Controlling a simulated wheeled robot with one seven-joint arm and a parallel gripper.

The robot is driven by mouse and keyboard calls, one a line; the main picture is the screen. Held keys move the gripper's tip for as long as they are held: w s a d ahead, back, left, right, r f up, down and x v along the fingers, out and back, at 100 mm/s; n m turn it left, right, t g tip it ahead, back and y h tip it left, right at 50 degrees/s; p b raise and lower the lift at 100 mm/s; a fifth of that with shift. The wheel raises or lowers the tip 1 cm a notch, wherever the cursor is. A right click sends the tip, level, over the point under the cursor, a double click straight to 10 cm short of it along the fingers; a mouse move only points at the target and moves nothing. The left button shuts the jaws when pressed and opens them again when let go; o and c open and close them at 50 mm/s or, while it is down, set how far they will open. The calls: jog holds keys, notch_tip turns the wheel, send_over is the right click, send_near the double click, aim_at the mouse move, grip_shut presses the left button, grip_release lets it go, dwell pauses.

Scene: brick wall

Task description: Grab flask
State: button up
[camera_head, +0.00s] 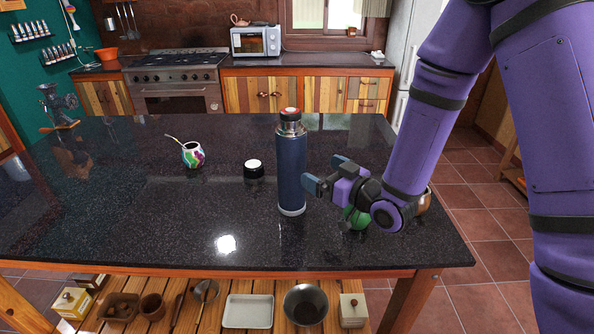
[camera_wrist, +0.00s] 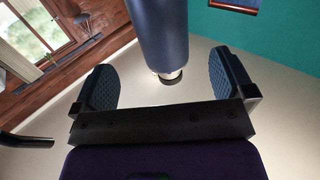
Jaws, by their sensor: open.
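The flask (camera_head: 291,165) is tall and dark blue with a silver and red-ringed top, and stands upright on the dark stone counter (camera_head: 110,220). My gripper (camera_head: 321,174) is just to the right of the flask in the head view, pointing toward it at about mid-height. In the wrist view the gripper (camera_wrist: 168,85) has its two blue pads wide apart. The flask's blue body (camera_wrist: 160,35) shows beyond and between the pads, with clear space on both sides. The gripper is empty. The wrist view cuts off part of the flask.
A small black cup (camera_head: 253,171) stands left of the flask, and a colourful mate gourd (camera_head: 193,155) with a straw is farther left. A green object (camera_head: 356,217) is partly hidden under my gripper. The counter's front left is clear.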

aim_at(302, 160)
jog(key=x, duration=1)
jog(key=shift+a, duration=0.1)
jog(key=shift+c, duration=0.2)
jog(key=shift+r, duration=0.1)
jog(key=c, duration=1.7)
jog(key=shift+w, duration=0.1)
